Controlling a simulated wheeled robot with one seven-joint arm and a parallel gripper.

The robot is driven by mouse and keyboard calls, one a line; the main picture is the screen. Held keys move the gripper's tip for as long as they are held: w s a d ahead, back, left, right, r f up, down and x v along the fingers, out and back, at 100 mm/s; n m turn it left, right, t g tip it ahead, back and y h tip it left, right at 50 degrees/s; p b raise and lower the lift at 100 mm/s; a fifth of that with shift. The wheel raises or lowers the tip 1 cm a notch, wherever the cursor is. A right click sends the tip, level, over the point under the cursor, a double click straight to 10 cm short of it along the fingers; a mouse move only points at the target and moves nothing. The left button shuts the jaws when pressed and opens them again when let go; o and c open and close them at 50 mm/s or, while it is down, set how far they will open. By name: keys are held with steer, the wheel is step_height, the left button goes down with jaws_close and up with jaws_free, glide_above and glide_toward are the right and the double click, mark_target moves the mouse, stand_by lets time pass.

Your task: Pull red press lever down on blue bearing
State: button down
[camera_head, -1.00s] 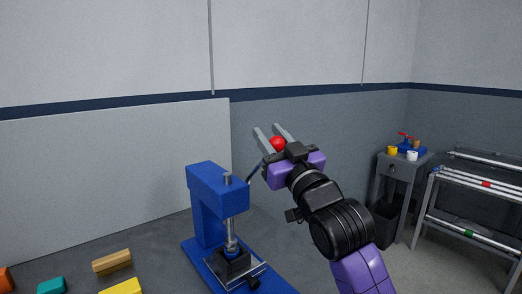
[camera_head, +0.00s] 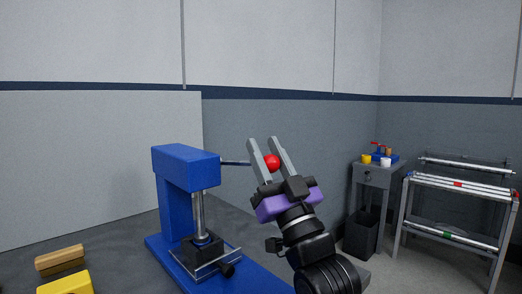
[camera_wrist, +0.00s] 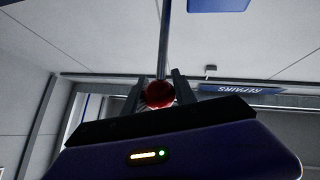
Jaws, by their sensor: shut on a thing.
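The blue arbor press (camera_head: 185,168) stands on the grey bench, left of my gripper. Its lever is a thin rod (camera_head: 236,163) reaching right from the head, about level, with a red ball knob (camera_head: 272,161) at its end. My gripper (camera_head: 262,141) points up and is shut on the knob, one finger on each side. The wrist view also shows the knob (camera_wrist: 159,94) between the fingers, with the rod running up. The chrome ram (camera_head: 199,212) reaches down to the black block (camera_head: 201,246). The blue bearing is not clearly visible there; the ram's end hides that spot.
A wooden block (camera_head: 60,258) and a yellow block (camera_head: 66,284) lie at the bench's front left. A grey panel (camera_head: 90,165) stands behind.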

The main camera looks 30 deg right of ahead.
steer(key=shift+s+d+f+b, duration=0.35)
steer(key=shift+s+f, duration=0.05)
steer(key=shift+f, duration=0.1)
steer(key=c, duration=1)
jaws_free()
steer(key=shift+d, duration=0.1)
steer(key=shift+c, duration=0.2)
steer(key=shift+f, duration=0.1)
steer(key=b+v, duration=0.1)
steer(key=v, duration=0.6)
steer(key=shift+s+f+b, duration=0.2)
steer(key=shift+s+b, duration=0.1)
steer(key=shift+b, duration=0.1)
